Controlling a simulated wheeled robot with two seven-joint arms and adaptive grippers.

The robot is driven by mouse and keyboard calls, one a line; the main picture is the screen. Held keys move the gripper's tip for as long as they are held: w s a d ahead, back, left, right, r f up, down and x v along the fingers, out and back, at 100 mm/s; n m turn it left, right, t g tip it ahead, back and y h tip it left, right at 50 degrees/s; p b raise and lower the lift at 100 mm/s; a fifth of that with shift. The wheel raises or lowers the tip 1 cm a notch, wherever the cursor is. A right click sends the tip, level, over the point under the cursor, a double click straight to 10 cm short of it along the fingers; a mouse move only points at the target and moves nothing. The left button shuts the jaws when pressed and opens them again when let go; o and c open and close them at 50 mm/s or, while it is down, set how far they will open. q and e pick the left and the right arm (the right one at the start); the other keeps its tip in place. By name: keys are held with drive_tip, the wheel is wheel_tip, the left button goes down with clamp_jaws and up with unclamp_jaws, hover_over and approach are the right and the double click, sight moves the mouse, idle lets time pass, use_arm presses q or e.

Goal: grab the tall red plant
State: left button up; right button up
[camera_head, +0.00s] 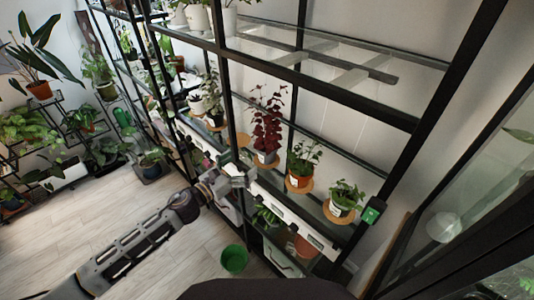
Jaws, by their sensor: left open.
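The tall red plant (268,125) has dark red leaves on a thin upright stem. It stands in a grey pot on a shelf of the black metal rack, near the middle of the view. My left arm comes in from the lower left. My left gripper (243,174) is open and empty, just in front of the shelf's front edge, to the lower left of the plant's pot. The gap between gripper and pot is small, and I cannot tell its depth exactly. My right gripper is not in view.
A green plant in an orange pot (299,181) and a smaller potted plant (342,206) stand right of the red plant. Black rack posts and glass shelves frame it. A green bucket (234,259) is on the floor. The wooden floor (120,220) is clear at left.

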sight(260, 153)
use_arm(q)
drive_tip(key=shift+p+x, duration=0.35)
drive_tip(key=shift+x, duration=3.35)
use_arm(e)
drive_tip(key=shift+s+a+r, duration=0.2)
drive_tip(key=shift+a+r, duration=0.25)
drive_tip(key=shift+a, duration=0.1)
use_arm(q)
drive_tip(key=shift+d, duration=0.1)
drive_tip(key=shift+d, duration=0.1)
drive_tip(key=shift+f+x, duration=0.15)
drive_tip(key=shift+x, duration=0.6)
drive_tip(key=shift+f+x, duration=0.1)
drive_tip(key=shift+x, duration=0.6)
drive_tip(key=shift+w+d, duration=0.4)
drive_tip(key=shift+d, duration=0.2)
drive_tip(key=shift+w+d, duration=0.2)
drive_tip(key=shift+d, duration=0.05)
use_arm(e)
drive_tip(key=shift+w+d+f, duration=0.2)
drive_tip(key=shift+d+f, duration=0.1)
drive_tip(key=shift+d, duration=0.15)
use_arm(q)
drive_tip(key=shift+c, duration=0.3)
drive_tip(key=c, duration=1.1)
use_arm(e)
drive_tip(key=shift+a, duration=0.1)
